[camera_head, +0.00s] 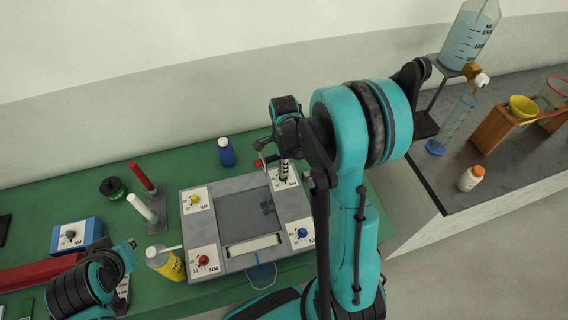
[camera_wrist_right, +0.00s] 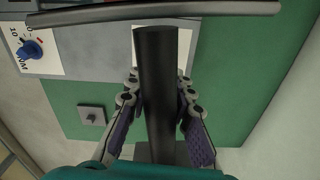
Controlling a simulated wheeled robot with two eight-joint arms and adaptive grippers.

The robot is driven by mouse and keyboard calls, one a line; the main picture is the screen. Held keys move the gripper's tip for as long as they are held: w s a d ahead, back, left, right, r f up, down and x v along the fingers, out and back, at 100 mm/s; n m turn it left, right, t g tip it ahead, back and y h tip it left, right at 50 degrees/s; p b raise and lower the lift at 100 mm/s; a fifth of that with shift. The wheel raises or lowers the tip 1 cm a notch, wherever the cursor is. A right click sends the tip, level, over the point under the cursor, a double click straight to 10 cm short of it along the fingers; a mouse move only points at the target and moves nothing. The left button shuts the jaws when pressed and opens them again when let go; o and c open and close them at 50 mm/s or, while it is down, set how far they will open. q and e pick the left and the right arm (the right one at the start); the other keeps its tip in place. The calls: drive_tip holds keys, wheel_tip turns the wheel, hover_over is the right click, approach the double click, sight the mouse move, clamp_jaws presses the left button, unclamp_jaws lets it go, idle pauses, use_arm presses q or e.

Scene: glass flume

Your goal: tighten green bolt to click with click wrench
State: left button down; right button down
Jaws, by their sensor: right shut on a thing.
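The grey test plate (camera_head: 225,262) lies on the green bench top with a bolt on a white dial card at each corner. The yellow (camera_head: 194,200), red (camera_head: 203,260) and blue (camera_head: 302,232) bolts show. The far right card (camera_head: 287,184) is partly covered by my right gripper (camera_head: 283,160) and a tool, and I see no green bolt there. My right gripper (camera_wrist_right: 158,100) is shut on a dark round handle (camera_wrist_right: 155,75), likely the click wrench, upright over that corner. Whether its lower end touches a bolt is hidden. My left arm shows at lower left, without clear jaws.
A rack (camera_head: 157,210) with red and white handles stands left of the plate. A blue bottle (camera_head: 226,152) stands behind it, a yellow bottle (camera_head: 165,262) at its front left. A blue dial box (camera_head: 80,234) is farther left. Glassware stands on the right-hand bench (camera_head: 440,175).

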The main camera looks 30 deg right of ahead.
use_arm(q)
drive_tip(key=shift+f+b, duration=0.7)
use_arm(e)
drive_tip(key=shift+f, duration=0.8)
use_arm(q)
drive_tip(key=shift+f, duration=0.25)
use_arm(e)
drive_tip(key=shift+m, duration=1.1)
use_arm(q)
drive_tip(key=shift+f+b, duration=0.25)
drive_tip(key=shift+b, duration=0.2)
use_arm(e)
drive_tip(key=shift+m, duration=1.2)
use_arm(q)
drive_tip(key=shift+f, duration=0.2)
use_arm(e)
drive_tip(key=shift+m, duration=1.1)
use_arm(q)
drive_tip(key=shift+b, duration=0.3)
